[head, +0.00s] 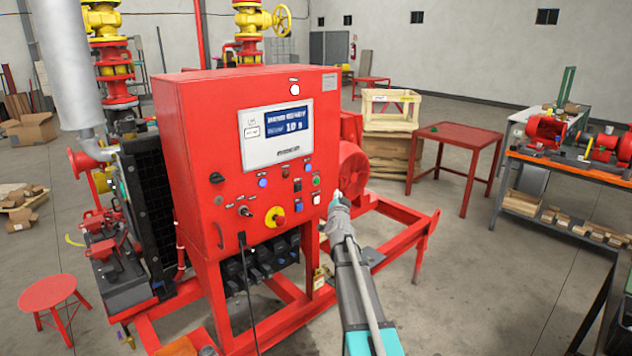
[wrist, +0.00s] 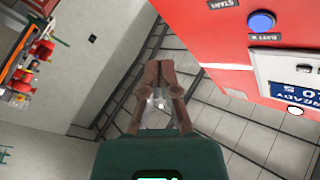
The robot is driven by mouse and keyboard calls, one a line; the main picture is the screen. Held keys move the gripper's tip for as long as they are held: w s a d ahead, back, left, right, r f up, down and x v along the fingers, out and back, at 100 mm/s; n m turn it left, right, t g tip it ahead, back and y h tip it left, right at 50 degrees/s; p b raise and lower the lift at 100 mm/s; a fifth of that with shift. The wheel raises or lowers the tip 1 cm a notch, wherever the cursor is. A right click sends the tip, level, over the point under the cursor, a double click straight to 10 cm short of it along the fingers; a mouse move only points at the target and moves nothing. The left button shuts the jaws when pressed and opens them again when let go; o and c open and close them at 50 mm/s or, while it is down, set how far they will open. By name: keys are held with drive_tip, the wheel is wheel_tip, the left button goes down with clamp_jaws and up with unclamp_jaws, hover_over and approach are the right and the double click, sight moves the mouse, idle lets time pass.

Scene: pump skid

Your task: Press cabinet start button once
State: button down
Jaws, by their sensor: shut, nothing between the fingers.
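The red cabinet (head: 228,120) stands in the middle of the head view, with a display and several buttons and switches on its front. A green button (head: 316,181) sits near the right edge of its panel. In the wrist view, the picture looks upside down; a START label (wrist: 222,3) shows at the top edge, and the button by it is out of frame. A blue button (wrist: 262,22) shows to the right of that label. My gripper (head: 337,196) is shut and empty, just right of the panel's right edge in the head view. Its closed fingers (wrist: 160,64) appear apart from the cabinet.
The red skid frame (head: 405,237) runs beneath and behind my arm. A red table (head: 458,133) stands at right, with open floor between.

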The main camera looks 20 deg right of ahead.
drive_tip(key=shift+d+r, duration=0.25)
drive_tip(key=shift+d, duration=0.3)
drive_tip(key=shift+w+a, duration=0.1)
approach(320, 178)
drive_tip(key=shift+w+d+r, duration=0.2)
drive_tip(key=shift+w+d, duration=0.55)
drive_tip(key=shift+w, duration=0.15)
drive_tip(key=shift+w+d+r, duration=0.15)
drive_tip(key=shift+w+d, duration=0.6)
drive_tip(key=shift+w, duration=0.2)
drive_tip(key=shift+w, duration=0.2)
idle(0.4)
drive_tip(key=shift+w+a, duration=0.15)
drive_tip(key=shift+w, duration=0.15)
drive_tip(key=shift+w+a, duration=0.15)
drive_tip(key=shift+w, duration=0.25)
idle(1.3)
drive_tip(key=shift+s, duration=0.2)
drive_tip(key=shift+s+d, duration=0.25)
drive_tip(key=shift+s, duration=0.35)
